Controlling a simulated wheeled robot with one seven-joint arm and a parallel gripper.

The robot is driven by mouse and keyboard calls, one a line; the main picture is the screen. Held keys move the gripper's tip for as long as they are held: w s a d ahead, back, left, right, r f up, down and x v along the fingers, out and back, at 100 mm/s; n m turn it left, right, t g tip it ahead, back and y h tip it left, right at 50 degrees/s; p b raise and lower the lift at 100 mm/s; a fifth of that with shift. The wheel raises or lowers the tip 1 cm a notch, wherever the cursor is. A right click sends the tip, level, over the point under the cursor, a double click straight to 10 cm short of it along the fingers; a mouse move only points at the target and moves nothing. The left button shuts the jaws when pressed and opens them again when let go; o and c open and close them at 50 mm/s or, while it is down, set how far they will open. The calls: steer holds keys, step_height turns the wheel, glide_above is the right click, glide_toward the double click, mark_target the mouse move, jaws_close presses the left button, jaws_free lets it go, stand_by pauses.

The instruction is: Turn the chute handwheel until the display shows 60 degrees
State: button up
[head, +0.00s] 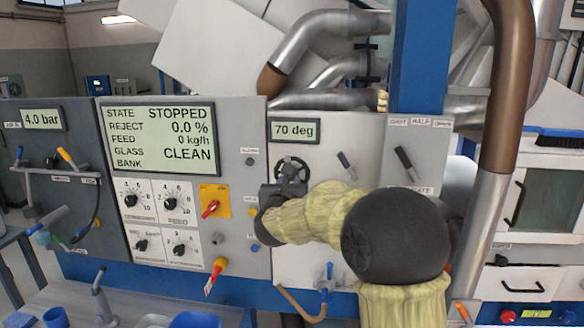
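The chute handwheel (292,172) is a small dark wheel on the light panel, below the angle display (295,130). The display reads 70 deg. My gripper (278,196) is at the wheel's lower left, in front of or against it. My arm, in a pale yellow cover with a dark round joint, reaches in from the lower right and hides part of the panel. The fingers are dark and small here, so I cannot tell whether they are open or shut, or whether they touch the wheel.
A larger display (158,140) left of the wheel reads STOPPED, 0.0 %, 0 kg/h and CLEAN. A red switch on a yellow plate (214,201) and several dials are near it. Dark levers (405,158) sit to the right. A blue post and a large pipe (503,110) stand at right.

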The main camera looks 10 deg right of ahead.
steer(key=p+x, duration=0.2)
steer(key=x, duration=0.4)
steer(key=shift+w+d+p, duration=0.1)
steer(key=shift+w+p, duration=0.15)
steer(key=shift+p, duration=0.1)
jaws_close()
